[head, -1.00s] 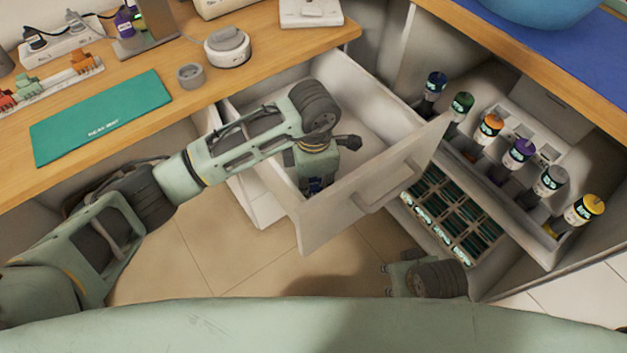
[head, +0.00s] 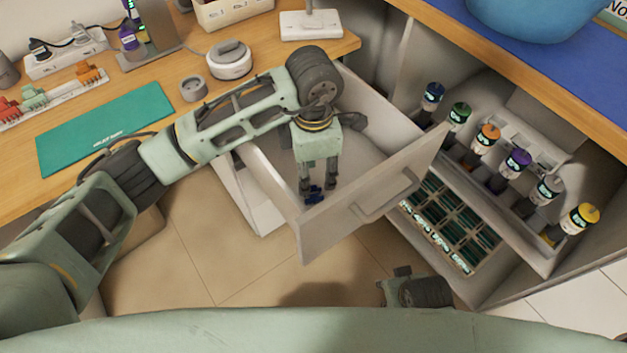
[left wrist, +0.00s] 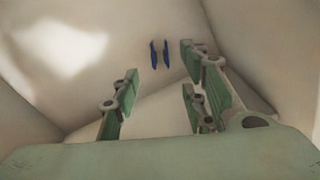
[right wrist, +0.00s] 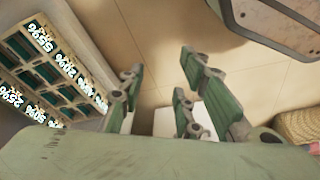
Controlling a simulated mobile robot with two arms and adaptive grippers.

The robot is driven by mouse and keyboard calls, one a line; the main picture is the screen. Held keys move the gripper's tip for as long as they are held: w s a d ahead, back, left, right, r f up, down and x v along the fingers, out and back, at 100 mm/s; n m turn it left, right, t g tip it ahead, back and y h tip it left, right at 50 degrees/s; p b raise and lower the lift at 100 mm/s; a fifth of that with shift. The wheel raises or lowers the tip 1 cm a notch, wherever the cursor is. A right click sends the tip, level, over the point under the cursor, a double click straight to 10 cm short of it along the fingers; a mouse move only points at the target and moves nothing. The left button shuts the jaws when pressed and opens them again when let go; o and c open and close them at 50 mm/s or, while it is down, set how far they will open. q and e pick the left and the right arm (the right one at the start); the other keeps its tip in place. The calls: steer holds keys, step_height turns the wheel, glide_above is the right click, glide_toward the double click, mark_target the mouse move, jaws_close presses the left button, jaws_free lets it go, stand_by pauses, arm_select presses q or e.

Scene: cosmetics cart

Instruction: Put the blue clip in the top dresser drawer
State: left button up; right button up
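The blue clip (head: 315,195) lies inside the open white dresser drawer (head: 372,197), near its front-left part. It also shows in the left wrist view as two dark blue pieces (left wrist: 160,54) on the pale drawer floor, just past the fingertips. My left gripper (head: 318,187) points down into the drawer above the clip. In the left wrist view its fingers (left wrist: 158,85) are apart with nothing between them. My right gripper (head: 392,288) is low near the front of the cart, away from the drawer. In the right wrist view its fingers (right wrist: 160,72) are apart and empty.
The wooden counter (head: 150,150) holds a green mat (head: 105,135) and a round white device (head: 230,60). Tiled floor (head: 230,260) is open in front.

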mark_target(313, 190)
arm_select(q)
steer(key=shift+r, duration=1.7)
